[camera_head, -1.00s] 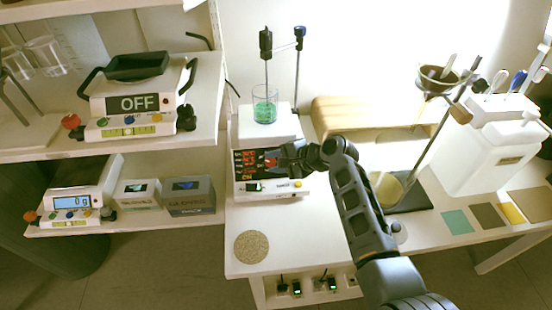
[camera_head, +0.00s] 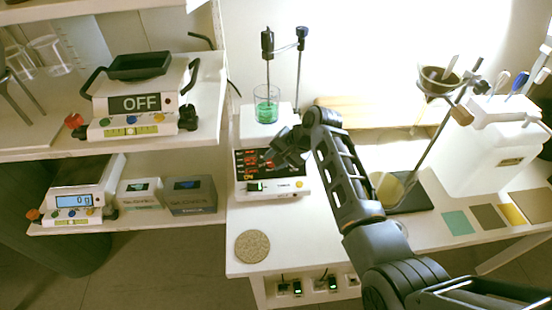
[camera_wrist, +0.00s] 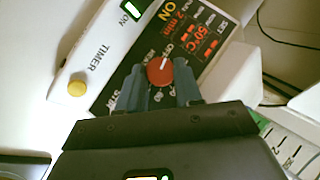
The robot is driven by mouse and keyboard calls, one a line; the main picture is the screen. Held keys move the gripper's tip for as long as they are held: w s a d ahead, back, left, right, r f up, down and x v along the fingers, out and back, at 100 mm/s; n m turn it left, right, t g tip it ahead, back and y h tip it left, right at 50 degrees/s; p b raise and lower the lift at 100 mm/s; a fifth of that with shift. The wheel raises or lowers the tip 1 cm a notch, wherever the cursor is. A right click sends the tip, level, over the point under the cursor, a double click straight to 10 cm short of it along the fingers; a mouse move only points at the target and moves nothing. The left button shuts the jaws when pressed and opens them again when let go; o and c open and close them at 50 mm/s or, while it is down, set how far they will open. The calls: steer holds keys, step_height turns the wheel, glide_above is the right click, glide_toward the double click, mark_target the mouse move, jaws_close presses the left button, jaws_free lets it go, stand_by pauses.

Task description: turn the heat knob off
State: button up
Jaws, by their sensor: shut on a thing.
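The heat knob (camera_wrist: 160,71) is red and round with a white pointer line, on the black panel of the white hotplate stirrer (camera_head: 285,188). In the wrist view it sits between the fingertips of my gripper (camera_wrist: 158,82), which is shut on it. The pointer line slants toward the top of the wrist view, near small lettering. The panel (camera_wrist: 190,45) shows lit red readings, including 50°C and 2 min. In the head view my gripper (camera_head: 273,157) covers the knob. A glass beaker (camera_head: 266,106) of green liquid stands on the stirrer.
A yellow button (camera_wrist: 77,89) lies beside the TIMER lettering. A probe stand (camera_head: 299,70) rises behind the stirrer. A funnel stand (camera_head: 440,130) and a white container (camera_head: 490,160) are to the right. A round cork-like mat (camera_head: 252,246) lies in front.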

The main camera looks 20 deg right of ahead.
steer(key=shift+a, duration=0.15)
steer(key=o, duration=1)
steer(key=shift+o, duration=0.2)
steer(key=v, duration=0.7)
steer(key=shift+s+r+b, duration=0.2)
steer(key=shift+r+b, duration=0.05)
steer(key=shift+b, duration=0.1)
